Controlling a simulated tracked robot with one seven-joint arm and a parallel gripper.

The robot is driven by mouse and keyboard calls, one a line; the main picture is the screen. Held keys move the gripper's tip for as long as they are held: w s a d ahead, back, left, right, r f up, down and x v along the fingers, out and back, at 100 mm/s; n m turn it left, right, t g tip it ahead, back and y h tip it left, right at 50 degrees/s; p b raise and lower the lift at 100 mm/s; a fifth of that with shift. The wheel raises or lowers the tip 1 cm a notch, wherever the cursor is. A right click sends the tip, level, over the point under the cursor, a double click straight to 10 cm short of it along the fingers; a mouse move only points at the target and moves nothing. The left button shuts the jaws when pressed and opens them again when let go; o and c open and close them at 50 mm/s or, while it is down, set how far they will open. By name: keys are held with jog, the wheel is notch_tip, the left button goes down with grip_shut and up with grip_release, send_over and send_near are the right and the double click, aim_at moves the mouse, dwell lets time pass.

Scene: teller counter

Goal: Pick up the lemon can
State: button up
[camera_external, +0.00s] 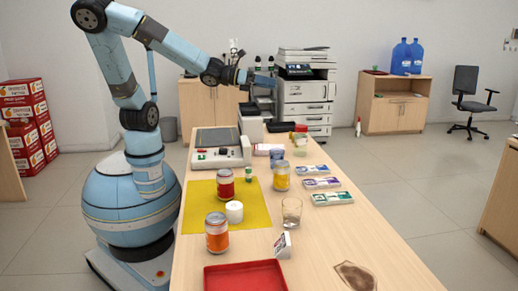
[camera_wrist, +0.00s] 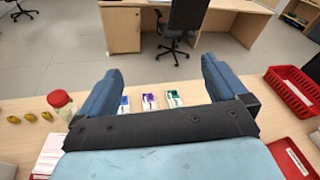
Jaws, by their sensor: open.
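A yellow can (camera_external: 281,178), which looks like the lemon can, stands upright on the wooden counter (camera_external: 330,235), just right of the yellow mat. Its label is too small to read. A red can (camera_external: 225,186) stands on the mat, and an orange can (camera_external: 217,234) stands at its front edge. My gripper (camera_external: 262,80) is raised high above the far part of the counter, well behind and above the cans. In the wrist view my gripper (camera_wrist: 163,80) is open, with nothing between its fingers. No can shows clearly there.
A white roll (camera_external: 234,212) is on the yellow mat (camera_external: 255,217). A clear glass (camera_external: 291,211) and several banknote-like packs (camera_external: 322,183) lie near the yellow can. A red tray (camera_external: 245,277) is at the front. The wrist view shows a red basket (camera_wrist: 296,90) and a red-lidded jar (camera_wrist: 61,103).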

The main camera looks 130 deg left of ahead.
jog(key=d+r+m+t, duration=0.2)
jog(key=d+r+m, duration=0.15)
jog(key=r, duration=0.25)
send_near(282, 168)
jog(key=shift+m, duration=0.35)
jog(key=a, duration=0.1)
jog(key=a+f, duration=0.1)
jog(key=a, duration=0.2)
jog(key=shift+w+f, duration=0.25)
jog(key=shift+f, duration=0.1)
jog(key=shift+w+f, duration=0.1)
jog(key=shift+f, duration=0.05)
jog(key=shift+w+a, duration=0.1)
jog(key=shift+w, duration=0.2)
jog(key=shift+x, duration=3.3)
jog(key=c, duration=1.5)
jog(key=shift+o, duration=0.2)
jog(key=shift+w, duration=0.1)
